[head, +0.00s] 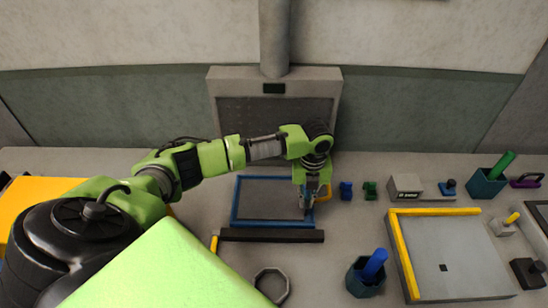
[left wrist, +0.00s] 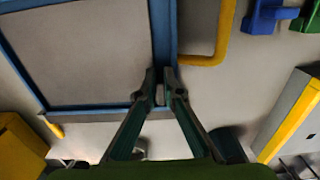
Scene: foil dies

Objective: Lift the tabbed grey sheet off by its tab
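A flat grey sheet (head: 265,198) lies inside a blue rectangular frame (head: 234,205) on the table. In the left wrist view the grey sheet (left wrist: 75,45) fills the upper left, bordered by the blue frame (left wrist: 163,30). My left gripper (head: 307,207) is at the right side of the frame, low over its edge. In the left wrist view the fingertips of my left gripper (left wrist: 162,77) are close together at the frame's right bar. I cannot tell whether anything is between them. The sheet's tab is not distinguishable. My right gripper is out of view.
A yellow handle (head: 325,193) juts from the frame's right side. A dark bar (head: 270,236) lies along its front. Blue (head: 346,190) and green (head: 370,190) blocks stand right. A yellow-edged plate (head: 460,260), teal cup (head: 357,287) and grey ring (head: 259,278) are nearer. A grey press stands behind.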

